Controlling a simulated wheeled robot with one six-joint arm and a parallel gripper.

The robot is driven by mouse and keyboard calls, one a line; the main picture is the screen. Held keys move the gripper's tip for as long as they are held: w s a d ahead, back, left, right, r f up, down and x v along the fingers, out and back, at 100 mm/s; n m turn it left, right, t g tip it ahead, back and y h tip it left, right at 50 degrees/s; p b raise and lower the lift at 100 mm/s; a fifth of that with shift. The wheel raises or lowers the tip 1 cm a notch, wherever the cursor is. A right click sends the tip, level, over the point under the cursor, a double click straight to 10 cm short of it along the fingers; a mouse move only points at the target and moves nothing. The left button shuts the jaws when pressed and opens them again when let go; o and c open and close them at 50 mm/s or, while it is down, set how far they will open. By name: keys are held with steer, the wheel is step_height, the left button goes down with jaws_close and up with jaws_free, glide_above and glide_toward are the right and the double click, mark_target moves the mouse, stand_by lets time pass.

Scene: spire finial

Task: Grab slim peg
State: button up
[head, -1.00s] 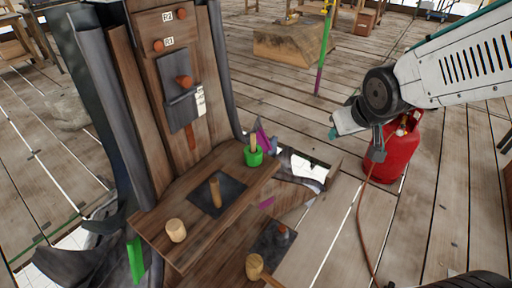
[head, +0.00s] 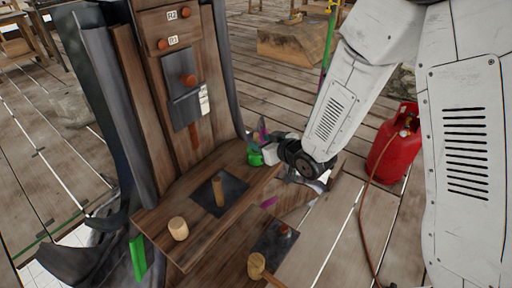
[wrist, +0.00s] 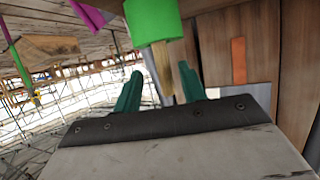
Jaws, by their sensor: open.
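A slim wooden peg (wrist: 161,68) stands in a bright green cup (wrist: 153,22); the wrist view shows them upside down. The green cup (head: 255,158) sits at the right end of the wooden ledge in the head view, where its peg is hidden. My gripper (wrist: 160,90) is open, with its two teal fingers on either side of the peg's free end in the picture. I cannot tell whether they touch it. In the head view my wrist is beside the cup and the fingertips are hard to make out.
Another wooden peg (head: 217,190) stands on a dark square plate on the ledge (head: 160,218). A thick round peg (head: 179,228) is nearer the front. A wooden mallet-like piece (head: 256,265) is lower down. A red gas bottle (head: 393,150) stands on the floor at right.

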mark_target(258, 141)
steer(key=x, duration=0.4)
steer(key=shift+w+a, duration=0.1)
steer(key=shift+a, duration=0.3)
steer(key=shift+c, duration=0.3)
jaws_close()
steer(key=shift+r, duration=0.1)
